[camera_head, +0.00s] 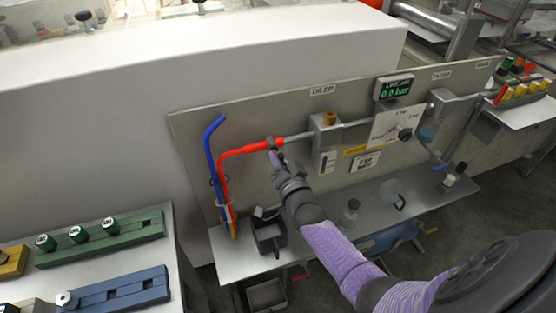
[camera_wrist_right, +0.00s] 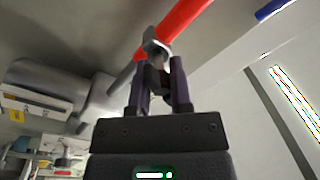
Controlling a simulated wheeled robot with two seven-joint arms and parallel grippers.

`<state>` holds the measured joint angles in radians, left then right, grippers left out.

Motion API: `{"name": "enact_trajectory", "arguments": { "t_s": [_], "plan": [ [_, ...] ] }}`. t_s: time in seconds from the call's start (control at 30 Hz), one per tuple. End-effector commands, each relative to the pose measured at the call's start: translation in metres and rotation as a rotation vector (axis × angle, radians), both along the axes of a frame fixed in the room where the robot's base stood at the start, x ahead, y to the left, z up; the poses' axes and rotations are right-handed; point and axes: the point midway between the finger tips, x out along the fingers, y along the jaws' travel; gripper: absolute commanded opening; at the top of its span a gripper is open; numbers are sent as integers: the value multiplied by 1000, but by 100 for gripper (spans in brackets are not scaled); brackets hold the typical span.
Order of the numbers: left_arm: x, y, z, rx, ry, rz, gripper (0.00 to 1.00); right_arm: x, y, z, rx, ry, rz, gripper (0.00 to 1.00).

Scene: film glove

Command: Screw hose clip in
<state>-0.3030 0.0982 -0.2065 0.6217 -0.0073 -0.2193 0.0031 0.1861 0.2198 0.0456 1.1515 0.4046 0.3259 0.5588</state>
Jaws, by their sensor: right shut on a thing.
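The red hose (camera_head: 243,150) runs up along the panel and bends right to meet a thin grey pipe (camera_head: 298,135). In the wrist view the red hose (camera_wrist_right: 183,22) passes above my fingers. A grey metal hose clip (camera_wrist_right: 155,46) sits around its end, by the pipe (camera_wrist_right: 122,82). My right gripper (camera_head: 275,152) reaches up to this joint from below. In the wrist view its two purple fingers (camera_wrist_right: 160,78) are shut on a dark part below the clip, seemingly its screw. The fingers partly hide that part. My left gripper is not in view.
A blue hose (camera_head: 209,150) stands left of the red one. The grey panel (camera_head: 190,125) carries a block (camera_head: 325,140), a dial plate (camera_head: 398,125) and a display reading 0.0 bar (camera_head: 393,87). A small dark bin (camera_head: 269,235) stands on the shelf below.

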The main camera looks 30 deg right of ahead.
Motion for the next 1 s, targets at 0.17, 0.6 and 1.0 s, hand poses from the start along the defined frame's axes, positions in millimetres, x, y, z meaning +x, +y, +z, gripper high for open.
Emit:
{"name": "enact_trajectory", "arguments": {
  "t_s": [0.17, 0.6, 1.0],
  "plan": [
    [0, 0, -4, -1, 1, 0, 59, -2, 1, -5, 162, -26, 1, 0],
    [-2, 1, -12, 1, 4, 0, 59, -1, 1, -5, 571, -124, -2, 0],
    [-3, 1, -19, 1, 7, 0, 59, -1, 2, -4, 901, -204, -3, 0]
  ]
}}
